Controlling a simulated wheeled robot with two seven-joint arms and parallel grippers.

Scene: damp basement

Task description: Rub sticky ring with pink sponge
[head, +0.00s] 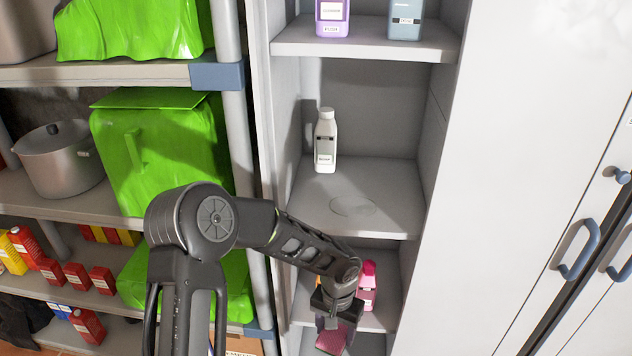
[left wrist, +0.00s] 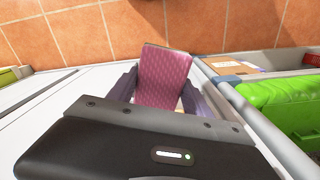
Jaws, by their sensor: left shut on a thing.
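The sticky ring (head: 353,206) is a faint round mark on the grey middle shelf of the open cabinet. The pink sponge (head: 332,338) is in my left gripper (head: 334,322), low in front of the cabinet and below the ring's shelf. In the left wrist view the sponge (left wrist: 164,75) shows as a pink textured block between the two fingers of my left gripper (left wrist: 162,95), which is shut on it. The sponge is apart from the ring. My right gripper is in neither view.
A white bottle (head: 325,142) stands on the ring's shelf, behind and left of the mark. A pink bottle (head: 368,286) stands on the shelf below. The upper shelf (head: 365,48) holds two bottles. A metal rack with green bins (head: 160,145) is at left; closed white doors are at right.

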